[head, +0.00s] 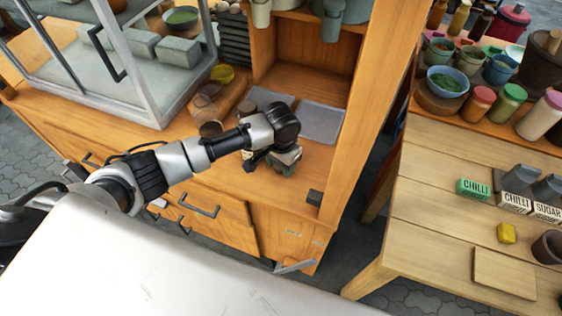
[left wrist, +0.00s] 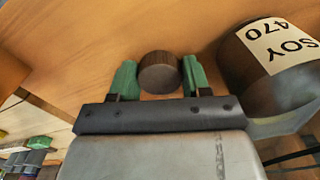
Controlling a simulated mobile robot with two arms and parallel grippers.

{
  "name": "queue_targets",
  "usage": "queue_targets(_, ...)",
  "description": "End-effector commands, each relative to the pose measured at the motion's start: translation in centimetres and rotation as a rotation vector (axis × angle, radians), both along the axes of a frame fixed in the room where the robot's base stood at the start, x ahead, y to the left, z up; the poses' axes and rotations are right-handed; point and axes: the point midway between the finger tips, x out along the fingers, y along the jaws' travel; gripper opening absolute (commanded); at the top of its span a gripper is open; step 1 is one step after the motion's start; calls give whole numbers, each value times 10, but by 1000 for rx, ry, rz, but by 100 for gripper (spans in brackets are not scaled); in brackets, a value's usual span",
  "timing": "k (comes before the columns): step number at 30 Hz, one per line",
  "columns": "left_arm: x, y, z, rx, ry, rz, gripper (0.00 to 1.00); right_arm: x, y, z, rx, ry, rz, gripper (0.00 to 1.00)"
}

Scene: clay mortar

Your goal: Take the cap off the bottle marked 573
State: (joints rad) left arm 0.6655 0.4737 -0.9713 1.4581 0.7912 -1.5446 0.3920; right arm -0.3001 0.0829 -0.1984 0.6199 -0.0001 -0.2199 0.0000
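In the left wrist view a round, dark brown wooden cap (left wrist: 160,73) sits between the green fingertips of my left gripper (left wrist: 160,78). The fingers are on either side of the cap with little or no gap; I cannot tell whether they press on it. The bottle under the cap and any 573 mark are hidden. In the head view my left gripper (head: 281,163) points down over the wooden counter of the cabinet, left of its upright panel. My right gripper is not in view.
A bottle labelled SOY 470 (left wrist: 264,65) stands close beside the gripper. Glass jars (head: 208,112) stand on the counter to the left. The cabinet's wooden upright panel (head: 362,110) rises to the right. A separate table (head: 430,200) holds boxes and jars.

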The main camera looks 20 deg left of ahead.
Motion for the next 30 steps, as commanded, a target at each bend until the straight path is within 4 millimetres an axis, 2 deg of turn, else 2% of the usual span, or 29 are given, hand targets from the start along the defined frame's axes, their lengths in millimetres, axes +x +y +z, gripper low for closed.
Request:
queue_targets(1,0,0,0,-1,0,0,57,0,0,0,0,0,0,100)
queue_targets(4,0,-1,0,-1,0,-1,72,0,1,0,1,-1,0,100)
queue_targets(17,0,-1,5,-3,-1,-2,72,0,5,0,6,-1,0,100)
queue_targets(20,0,-1,18,-4,-2,-2,72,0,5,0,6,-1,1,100)
queue_targets(30,1,-1,90,-3,-3,-1,72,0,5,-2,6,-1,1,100)
